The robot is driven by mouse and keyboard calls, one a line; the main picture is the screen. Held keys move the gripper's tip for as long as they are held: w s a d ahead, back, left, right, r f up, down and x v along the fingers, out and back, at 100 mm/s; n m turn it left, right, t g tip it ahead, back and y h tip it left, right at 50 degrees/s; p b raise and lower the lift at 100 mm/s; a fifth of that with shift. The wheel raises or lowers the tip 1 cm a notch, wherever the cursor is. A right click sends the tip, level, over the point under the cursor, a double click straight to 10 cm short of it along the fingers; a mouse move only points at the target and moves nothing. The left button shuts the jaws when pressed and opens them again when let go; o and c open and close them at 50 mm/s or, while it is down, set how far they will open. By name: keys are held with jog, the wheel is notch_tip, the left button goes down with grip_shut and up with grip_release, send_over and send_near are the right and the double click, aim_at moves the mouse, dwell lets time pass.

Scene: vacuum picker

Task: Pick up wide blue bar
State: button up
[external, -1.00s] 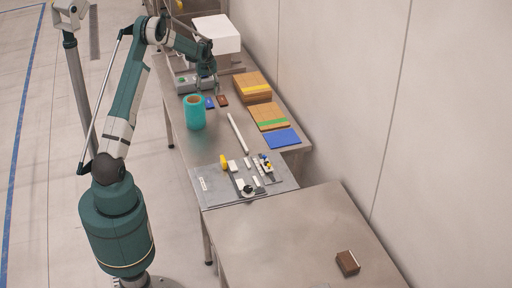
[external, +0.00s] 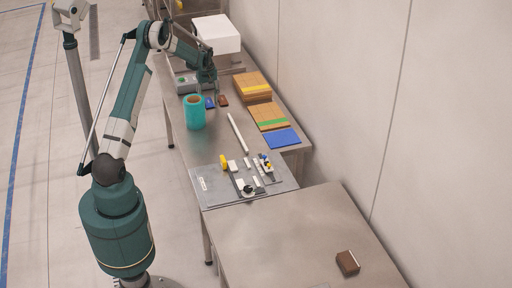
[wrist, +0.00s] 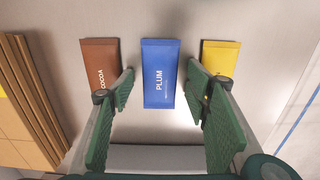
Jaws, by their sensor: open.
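A blue bar labelled PLUM (wrist: 160,88) lies flat in the middle of the wrist view. In the external view the blue bar (external: 209,103) shows small on the table, partly hidden by my gripper. My gripper (wrist: 160,76) is open and empty, with green fingers left and right of the blue bar in the picture. It is over the bar in the external view (external: 208,88); its exact height above the bar is hard to tell. A brown bar labelled COCOA (wrist: 100,62) lies to the left and a yellow bar (wrist: 220,58) to the right, each close beside a finger.
A teal cylinder (external: 195,114) stands near the bars. Cardboard boxes (external: 252,90), a flat blue panel (external: 282,139) and a white box (external: 217,35) are on the same table. A grey board with small parts (external: 215,195) lies at its near end. Another brown block (external: 347,262) lies on the near table.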

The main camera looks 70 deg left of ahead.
aim_at(208, 101)
jog(key=c, duration=1)
jog(key=shift+r+p, duration=0.35)
jog(key=shift+r, duration=4.7)
